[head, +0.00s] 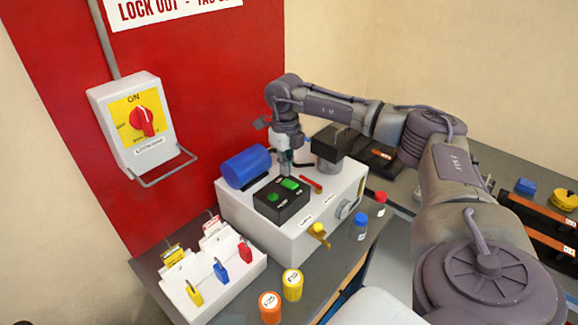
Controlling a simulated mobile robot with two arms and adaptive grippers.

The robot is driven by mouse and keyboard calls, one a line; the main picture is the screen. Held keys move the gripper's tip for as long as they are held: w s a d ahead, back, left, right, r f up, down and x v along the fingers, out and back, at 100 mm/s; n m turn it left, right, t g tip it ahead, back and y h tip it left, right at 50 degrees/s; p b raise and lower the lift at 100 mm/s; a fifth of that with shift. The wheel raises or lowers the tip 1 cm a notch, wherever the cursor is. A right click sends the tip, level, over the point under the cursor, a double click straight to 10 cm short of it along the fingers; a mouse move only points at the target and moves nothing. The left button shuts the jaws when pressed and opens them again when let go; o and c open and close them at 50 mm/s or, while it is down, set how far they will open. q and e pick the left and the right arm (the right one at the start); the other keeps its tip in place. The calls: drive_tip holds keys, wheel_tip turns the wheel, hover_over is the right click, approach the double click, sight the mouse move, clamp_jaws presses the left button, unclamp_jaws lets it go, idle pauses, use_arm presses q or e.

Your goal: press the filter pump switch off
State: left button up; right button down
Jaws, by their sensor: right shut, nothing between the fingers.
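A black switch box (281,208) sits on top of the white machine housing (262,237). It carries two green switches, a rear one (290,184) and a front one (273,198). Their labels are too small to read, so I cannot tell which is the filter pump switch. My right gripper (285,168) points down just above the rear green switch, shut and empty. I cannot tell whether its tips touch the switch. My left gripper is not in view.
A blue cylinder (245,167) lies beside the switch box, and a dark block (338,141) stands behind it. A white tray with padlocks (214,290) and orange (270,308) and yellow (292,285) containers stand in front. A red rotary switch (143,121) hangs on the wall.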

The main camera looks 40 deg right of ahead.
sight(286, 182)
drive_tip(key=shift+r+p, duration=1.35)
drive_tip(key=shift+r, duration=0.75)
drive_tip(key=shift+f, duration=0.1)
